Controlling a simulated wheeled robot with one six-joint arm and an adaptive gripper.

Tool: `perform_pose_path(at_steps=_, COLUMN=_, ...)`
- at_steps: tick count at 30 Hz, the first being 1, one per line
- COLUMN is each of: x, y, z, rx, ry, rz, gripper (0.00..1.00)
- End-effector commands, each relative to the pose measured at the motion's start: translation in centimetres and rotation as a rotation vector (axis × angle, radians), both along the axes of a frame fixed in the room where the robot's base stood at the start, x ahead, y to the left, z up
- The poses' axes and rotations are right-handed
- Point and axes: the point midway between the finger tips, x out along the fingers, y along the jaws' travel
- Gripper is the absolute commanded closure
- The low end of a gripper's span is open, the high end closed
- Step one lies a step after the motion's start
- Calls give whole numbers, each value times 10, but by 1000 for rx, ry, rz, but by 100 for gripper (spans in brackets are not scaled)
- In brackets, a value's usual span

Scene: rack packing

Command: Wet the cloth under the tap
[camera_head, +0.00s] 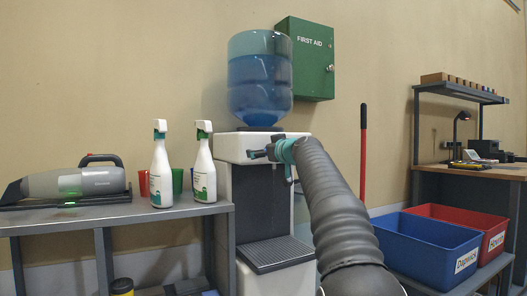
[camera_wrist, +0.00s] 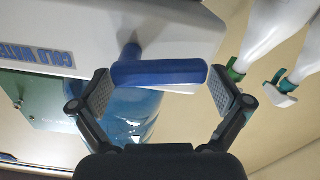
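The tap is on a white water dispenser (camera_head: 264,140) with a blue bottle on top. In the wrist view a blue tap lever (camera_wrist: 160,73) juts from the white housing beside a "COLD WATER" label, which appears upside down. My gripper (camera_head: 262,155) is at the dispenser's upper front. In the wrist view my gripper (camera_wrist: 160,90) has its fingers spread, one at each end of the lever; whether they touch it I cannot tell. I see nothing else between the fingers. I cannot make out a cloth in either view.
A drip tray (camera_head: 272,254) is low on the dispenser. At left a grey bench (camera_head: 90,217) holds two spray bottles (camera_head: 160,172), cups and a handheld vacuum (camera_head: 80,183). At right are a blue bin (camera_head: 425,250), a red bin (camera_head: 497,241) and a workbench. A red pole (camera_head: 363,150) stands behind.

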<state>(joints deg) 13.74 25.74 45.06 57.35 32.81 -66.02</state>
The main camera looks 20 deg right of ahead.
Motion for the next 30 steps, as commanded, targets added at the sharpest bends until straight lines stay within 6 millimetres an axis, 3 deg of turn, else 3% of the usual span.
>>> perform_pose_path(at_steps=11, x=-12, y=-4, z=1, rx=1, ry=1, rz=-2, gripper=0)
perform_pose_path(at_steps=30, x=-104, y=-25, z=1, rx=0, ry=0, rz=-1, gripper=0)
